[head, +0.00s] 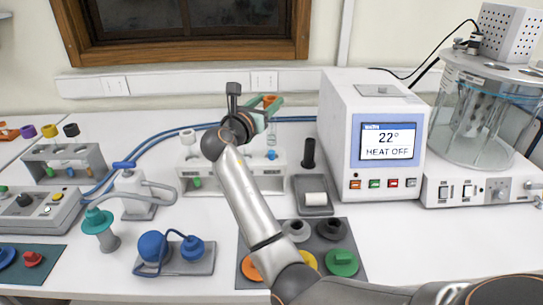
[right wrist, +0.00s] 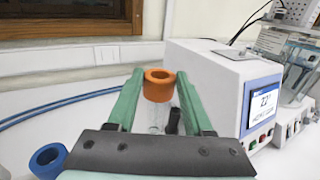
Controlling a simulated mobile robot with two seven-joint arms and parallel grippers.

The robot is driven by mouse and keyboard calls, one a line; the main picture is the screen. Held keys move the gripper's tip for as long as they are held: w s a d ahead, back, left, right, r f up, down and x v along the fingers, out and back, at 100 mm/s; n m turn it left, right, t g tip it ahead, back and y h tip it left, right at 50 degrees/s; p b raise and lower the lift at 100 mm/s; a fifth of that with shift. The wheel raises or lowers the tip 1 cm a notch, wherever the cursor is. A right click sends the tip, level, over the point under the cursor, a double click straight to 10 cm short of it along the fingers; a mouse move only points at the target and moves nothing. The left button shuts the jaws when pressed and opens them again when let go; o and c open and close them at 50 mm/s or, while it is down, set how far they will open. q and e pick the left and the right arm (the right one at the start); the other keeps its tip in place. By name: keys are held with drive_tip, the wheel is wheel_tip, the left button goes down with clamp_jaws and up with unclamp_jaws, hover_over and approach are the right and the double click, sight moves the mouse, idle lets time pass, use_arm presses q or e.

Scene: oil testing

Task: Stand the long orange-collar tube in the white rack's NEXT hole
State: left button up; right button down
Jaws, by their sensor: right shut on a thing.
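My right gripper (head: 268,112) is shut on the long orange-collar tube, with its green fingers on both sides. The tube's orange collar (head: 270,99) shows at the fingers, and its clear body hangs down with blue near its lower end. The right wrist view shows the orange collar (right wrist: 159,84) between the fingertips. The white rack (head: 262,184) stands below, partly hidden by my right arm. The tube's lower end overlaps the right part of the rack; I cannot tell whether it is in a hole. A white-collar tube (head: 188,136) stands at the rack's left end. My left gripper is not in view.
A black cylinder (head: 308,153) and a grey tray with a white roll (head: 315,199) are right of the rack. The white heater unit (head: 342,130) stands farther right. A blue collar (right wrist: 47,160) shows low left in the wrist view. A grey rack (head: 90,157) stands far left.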

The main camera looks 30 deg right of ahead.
sight(270, 134)
drive_tip(key=shift+f, duration=2)
drive_tip(key=shift+f+b, duration=0.65)
drive_tip(key=shift+f, duration=2.05)
drive_tip(key=shift+c, duration=1.1)
unclamp_jaws()
